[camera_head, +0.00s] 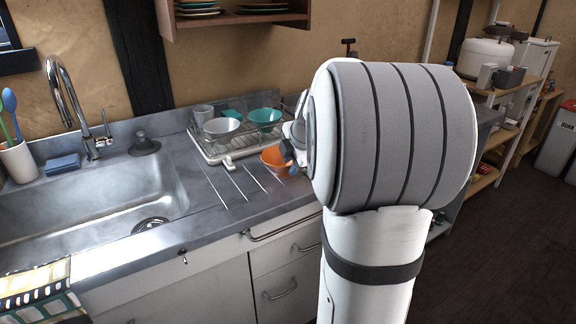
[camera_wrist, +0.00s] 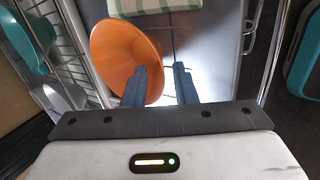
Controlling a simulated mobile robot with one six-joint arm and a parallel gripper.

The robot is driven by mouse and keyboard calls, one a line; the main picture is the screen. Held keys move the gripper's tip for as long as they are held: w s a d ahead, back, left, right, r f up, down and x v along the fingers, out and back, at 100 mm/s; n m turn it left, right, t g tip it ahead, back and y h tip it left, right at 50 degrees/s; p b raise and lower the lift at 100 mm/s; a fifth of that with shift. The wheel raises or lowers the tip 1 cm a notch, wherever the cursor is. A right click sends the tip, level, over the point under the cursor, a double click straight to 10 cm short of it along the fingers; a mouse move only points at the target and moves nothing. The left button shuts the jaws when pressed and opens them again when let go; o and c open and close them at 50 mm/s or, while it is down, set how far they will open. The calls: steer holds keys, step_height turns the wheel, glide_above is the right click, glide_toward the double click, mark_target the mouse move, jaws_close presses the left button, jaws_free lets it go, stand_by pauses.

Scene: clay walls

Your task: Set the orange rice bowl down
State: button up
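The orange rice bowl (camera_head: 272,159) is at the front right of the dish rack, over the grey counter; I cannot tell whether its base touches the counter. In the wrist view the bowl (camera_wrist: 112,55) is large and wide-rimmed, left of centre. My gripper (camera_wrist: 160,84) has its two dark fingers apart. The left finger overlaps the bowl, and the bowl's right edge shows in the gap, clear of the right finger. In the head view my gripper (camera_head: 289,152) is beside the bowl's right side, mostly hidden by my arm.
The dish rack (camera_head: 215,155) holds a white bowl (camera_head: 221,128) and a teal bowl (camera_head: 264,118), close left of and behind the orange bowl. The sink (camera_head: 95,200) lies to the left. Bare counter (camera_head: 215,215) with thin metal strips is in front.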

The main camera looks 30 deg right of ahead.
steer(key=p+v, duration=0.1)
steer(key=v, duration=0.9)
steer(key=s+a+f+m+g, duration=0.2)
steer(key=s+a+f+m, duration=0.5)
steer(key=s+a+m, duration=0.1)
steer(key=s+a+f+m+g, duration=0.2)
steer(key=s+a+f+m, duration=0.5)
steer(key=a, duration=0.5)
steer(key=s+m, duration=0.2)
steer(key=s, duration=0.1)
steer(key=shift+f+g, duration=0.3)
step_height(320, 180, up, 21)
steer(key=t+p, duration=0.1)
steer(key=p, duration=1.8)
